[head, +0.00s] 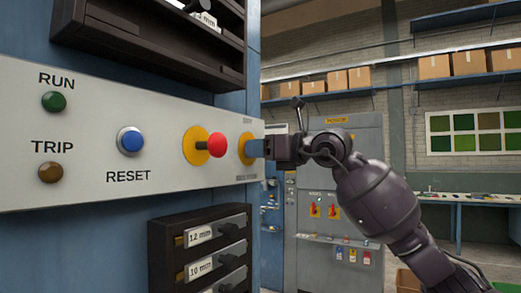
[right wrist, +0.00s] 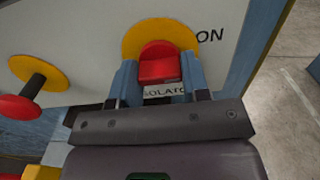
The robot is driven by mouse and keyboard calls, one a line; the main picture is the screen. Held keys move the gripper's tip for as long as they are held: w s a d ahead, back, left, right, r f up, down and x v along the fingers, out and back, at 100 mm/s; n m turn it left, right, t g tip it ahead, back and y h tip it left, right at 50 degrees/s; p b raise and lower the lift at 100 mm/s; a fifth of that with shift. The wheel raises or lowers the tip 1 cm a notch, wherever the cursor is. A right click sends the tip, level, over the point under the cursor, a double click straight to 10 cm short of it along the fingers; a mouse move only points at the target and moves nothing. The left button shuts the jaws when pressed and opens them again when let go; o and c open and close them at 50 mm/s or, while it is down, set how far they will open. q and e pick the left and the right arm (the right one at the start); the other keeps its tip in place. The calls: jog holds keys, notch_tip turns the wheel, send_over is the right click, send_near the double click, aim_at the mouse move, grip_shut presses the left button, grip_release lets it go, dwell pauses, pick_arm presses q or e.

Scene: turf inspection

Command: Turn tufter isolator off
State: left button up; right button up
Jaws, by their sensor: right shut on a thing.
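The isolator is a red handle (right wrist: 158,62) on a yellow disc (right wrist: 160,28), at the right end of a pale control panel. In the right wrist view, "ON" stands to the right of the disc and part of an "ISOLATOR" label shows below the handle. My right gripper (right wrist: 158,75) is shut on the red handle, with a blue-grey finger on each side. In the head view the yellow disc (head: 245,148) shows edge-on beside my right gripper (head: 264,148), which hides the handle. My left gripper is not in view.
A red mushroom button (head: 216,145) stands out from the panel (head: 90,180), close left of my right gripper. A blue RESET button (head: 131,141) is further left. Dark racks of drawers (head: 200,258) jut out above and below.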

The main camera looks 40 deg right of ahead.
jog(key=shift+n, duration=0.3)
jog(key=n+b, duration=0.1)
jog(key=n, duration=0.3)
jog(key=shift+f, duration=0.1)
jog(key=n+b, duration=0.1)
jog(key=n, duration=0.3)
jog(key=shift+n, duration=0.4)
jog(key=n+b, duration=0.1)
jog(key=n, duration=0.7)
jog(key=shift+n, duration=0.5)
jog(key=o, duration=0.9)
